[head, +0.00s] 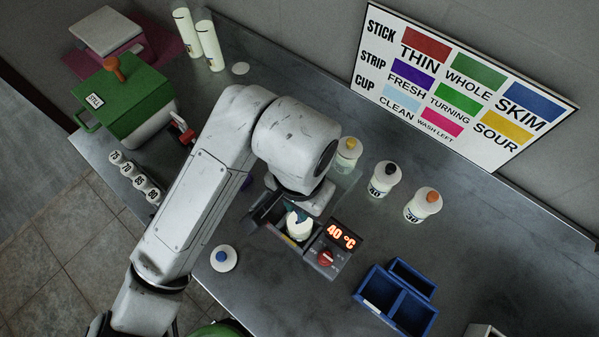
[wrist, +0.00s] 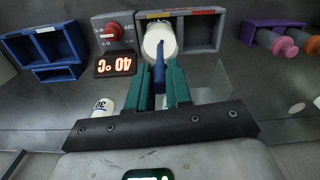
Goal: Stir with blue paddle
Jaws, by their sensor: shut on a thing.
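My gripper (wrist: 159,80) has green fingers shut on a blue paddle (wrist: 159,66). The paddle points away from the fingers, and its far end overlaps the white jar (wrist: 153,41) in the wrist view. I cannot tell how deep the end sits in the jar. In the head view the jar (head: 300,230) stands in a compartment of the dark heater box (head: 323,256), below my wrist. The box has a red knob (head: 325,257) and a display (head: 341,236) reading 40 °C. My arm hides most of the gripper in the head view.
Bottles with yellow (head: 348,151), black (head: 384,178) and orange (head: 423,205) caps stand right of my arm. A blue divided tray (head: 397,298) lies front right. A green-lidded box (head: 124,98) stands left.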

